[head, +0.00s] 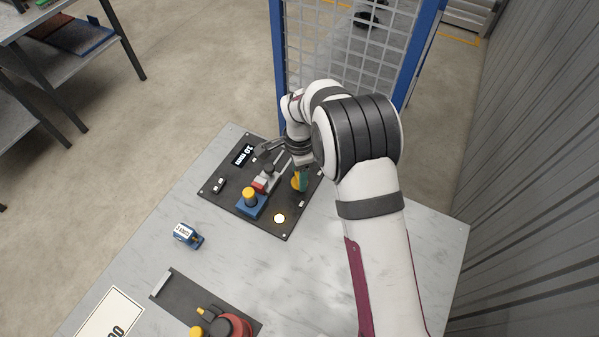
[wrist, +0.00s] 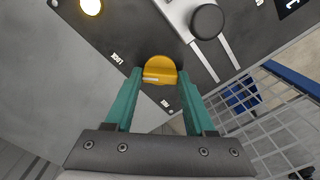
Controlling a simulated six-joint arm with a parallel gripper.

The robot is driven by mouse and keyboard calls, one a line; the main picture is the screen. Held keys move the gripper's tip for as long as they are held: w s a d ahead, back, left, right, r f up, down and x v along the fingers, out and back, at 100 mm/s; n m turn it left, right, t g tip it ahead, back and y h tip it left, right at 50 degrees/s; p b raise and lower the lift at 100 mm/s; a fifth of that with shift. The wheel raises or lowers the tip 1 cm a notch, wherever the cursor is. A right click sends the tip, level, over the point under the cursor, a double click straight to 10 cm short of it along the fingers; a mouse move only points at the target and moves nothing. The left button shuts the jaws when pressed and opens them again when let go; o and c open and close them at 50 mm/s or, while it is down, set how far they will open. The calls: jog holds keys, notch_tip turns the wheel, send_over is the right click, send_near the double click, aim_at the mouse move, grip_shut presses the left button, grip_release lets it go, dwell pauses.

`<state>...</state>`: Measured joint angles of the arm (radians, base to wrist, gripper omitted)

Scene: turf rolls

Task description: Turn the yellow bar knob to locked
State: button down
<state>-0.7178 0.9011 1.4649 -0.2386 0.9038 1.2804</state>
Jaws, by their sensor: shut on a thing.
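The yellow bar knob (wrist: 160,68) sits on a dark panel (wrist: 120,30) in the wrist view, with a pale mark line across its front part. Small white labels lie on the panel left of it and below it; I cannot read them surely. My gripper (wrist: 160,77) has its two teal fingers on either side of the knob, shut on it. In the head view the knob (head: 295,183) is partly hidden by my gripper (head: 301,178), which reaches down to the panel's right part.
A slider with a black knob (wrist: 207,21) is close to the yellow knob. The panel also bears a lit lamp (head: 279,218), a blue box with a yellow button (head: 250,203) and a display (head: 243,155). A small blue item (head: 188,236) lies on the table. A mesh fence (head: 345,45) stands behind.

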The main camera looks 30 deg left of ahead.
jog(key=shift+c, duration=1.2)
grip_release()
notch_tip(320, 180, up, 16)
jog(key=shift+f, duration=0.1)
jog(key=s+d+r, duration=0.1)
jog(key=d+r, duration=0.2)
jog(key=d, duration=0.3)
jog(key=s+d+r, duration=0.2)
jog(key=d+r, duration=0.1)
jog(key=d, duration=0.3)
jog(key=s+d+f+n+y, duration=0.1)
jog(key=s+d+f+n, duration=0.1)
jog(key=s+d, duration=1.3)
jog(key=s+n, duration=0.1)
jog(key=s, duration=0.3)
jog(key=shift+s+d+n+y, duration=0.3)
jog(key=shift+s+y, duration=0.05)
jog(key=shift+y, duration=0.05)
